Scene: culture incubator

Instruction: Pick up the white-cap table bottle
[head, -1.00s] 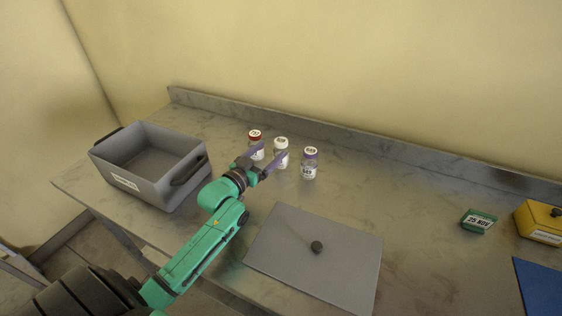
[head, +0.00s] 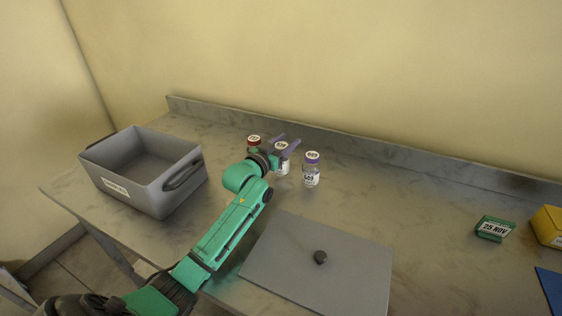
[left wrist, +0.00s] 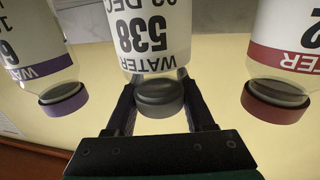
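The white-cap bottle (head: 283,168) stands upright on the bench between a red-cap bottle (head: 254,140) and a purple-cap bottle (head: 311,172). My left gripper (head: 292,139) is at the white-cap bottle, its arm partly covering the bottles. In the left wrist view, the middle bottle (left wrist: 155,35) appears upside down, its label reading WATER 538. Its cap (left wrist: 160,97) lies between the two spread fingers (left wrist: 160,90), with a gap on each side. The fingers look open; contact with the bottle cannot be made out. My right gripper is out of view.
A grey open bin (head: 150,185) stands at the left. A grey flat panel with a black knob (head: 300,285) lies at the front. A green date block (head: 494,228) and a yellow box (head: 549,226) are at the right. The bench between is clear.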

